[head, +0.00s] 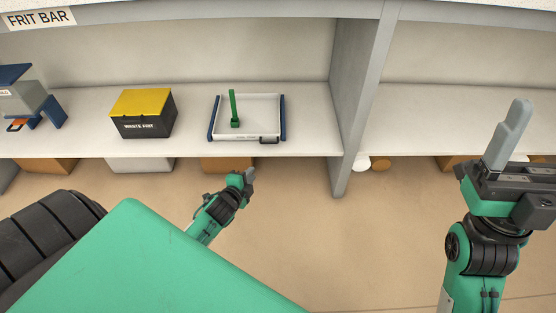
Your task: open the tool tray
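The tool tray (262,103) is a shallow white tray between two dark blue side rails on the shelf. A small dark handle (269,140) sits at its front right, near the shelf's front edge. A green upright piece (234,108) stands at the tray's left part. My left gripper (249,174) is below and in front of the shelf edge, a little left of the handle and apart from it. It is small and seen from behind, so its finger gap is unclear. My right gripper (510,135) is far right, pointing up; one grey finger shows clearly.
A black waste frit box (145,127) with a yellow lid stands left of the tray. A grey and blue device (22,97) is at the far left. A grey upright divider (358,100) is right of the tray. Brown boxes show under the shelf. The right shelf bay looks empty.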

